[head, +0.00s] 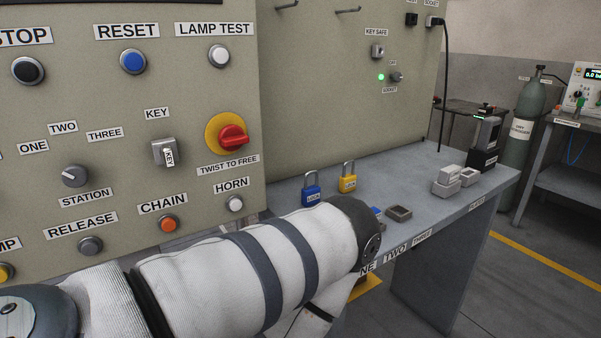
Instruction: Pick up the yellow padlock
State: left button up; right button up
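The yellow padlock (348,182) stands upright on the grey shelf (440,190), shackle up, near the back panel. A blue padlock (311,194) with a label stands just to its left, apart from it. My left arm crosses the lower middle of the head view and ends in front of the padlocks, hiding part of the shelf. The arm's gripper is not visible. My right gripper is not in view either. No gripper is seen touching the yellow padlock.
The control panel (110,130) with buttons and a red twist knob (232,137) fills the left. On the shelf are a small grey tray (398,213), pale boxes (450,178) and a dark device (484,145). A green gas cylinder (524,120) stands beyond.

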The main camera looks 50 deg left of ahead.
aim_at(347, 182)
jog(key=i+l+u, duration=0.15)
jog(key=u, duration=0.35)
jog(key=i+l+u, duration=0.2)
jog(key=u, duration=0.25)
jog(key=i+l+u, duration=0.15)
jog(key=l+u, duration=0.55)
jog(key=u, duration=0.25)
jog(key=i, duration=0.05)
